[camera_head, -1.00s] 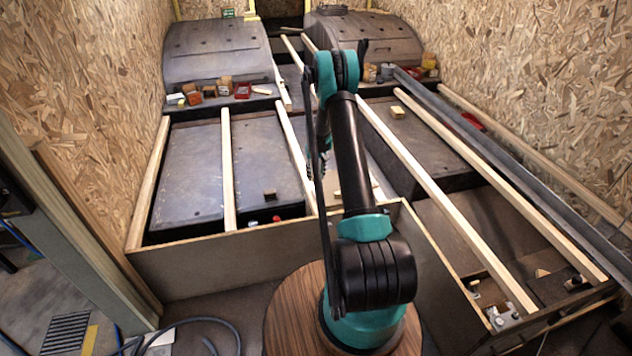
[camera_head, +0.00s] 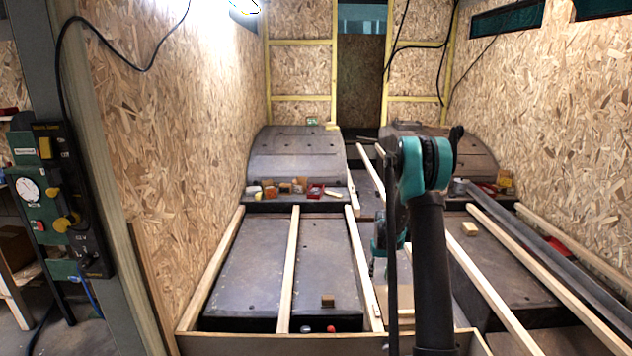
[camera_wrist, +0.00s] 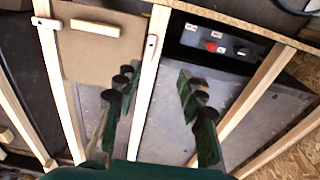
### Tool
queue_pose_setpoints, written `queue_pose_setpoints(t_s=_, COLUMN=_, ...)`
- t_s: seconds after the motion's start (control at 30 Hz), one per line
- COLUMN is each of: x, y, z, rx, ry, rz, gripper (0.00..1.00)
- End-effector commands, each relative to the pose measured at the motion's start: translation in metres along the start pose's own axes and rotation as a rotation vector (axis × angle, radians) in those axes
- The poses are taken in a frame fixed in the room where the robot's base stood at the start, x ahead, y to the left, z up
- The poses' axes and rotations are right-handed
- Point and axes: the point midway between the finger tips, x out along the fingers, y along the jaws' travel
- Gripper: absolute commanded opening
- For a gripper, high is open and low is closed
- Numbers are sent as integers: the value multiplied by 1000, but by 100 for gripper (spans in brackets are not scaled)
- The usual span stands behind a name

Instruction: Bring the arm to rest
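My arm rises in the head view with a black upper link and a teal elbow joint (camera_head: 425,165), right of centre. My gripper (camera_wrist: 157,88) points down over the floor frame in the wrist view. Its two dark green fingers with black pads stand wide apart with nothing between them. In the head view the gripper is mostly hidden behind my arm; only teal parts show beside the link.
Pale wooden battens (camera_head: 290,262) run lengthwise over grey panels (camera_head: 325,258). Two grey wheel arches (camera_head: 297,155) stand at the back, with small blocks before the left one. Chipboard walls (camera_head: 170,130) flank the space. A control panel (camera_head: 58,195) hangs at left.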

Motion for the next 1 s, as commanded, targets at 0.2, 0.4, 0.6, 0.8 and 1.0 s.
queue_pose_setpoints(t_s=0.2, x=-66, y=-16, z=45, rx=1, ry=47, rz=3, gripper=40)
queue_pose_setpoints(t_s=0.4, x=-113, y=-28, z=94, rx=3, ry=92, rz=4, gripper=40)
queue_pose_setpoints(t_s=0.6, x=-148, y=-40, z=150, rx=5, ry=136, rz=4, gripper=40)
queue_pose_setpoints(t_s=0.8, x=-171, y=-51, z=210, rx=8, ry=180, rz=3, gripper=40)
queue_pose_setpoints(t_s=1.0, x=-181, y=-59, z=272, rx=10, ry=225, rz=0, gripper=40)
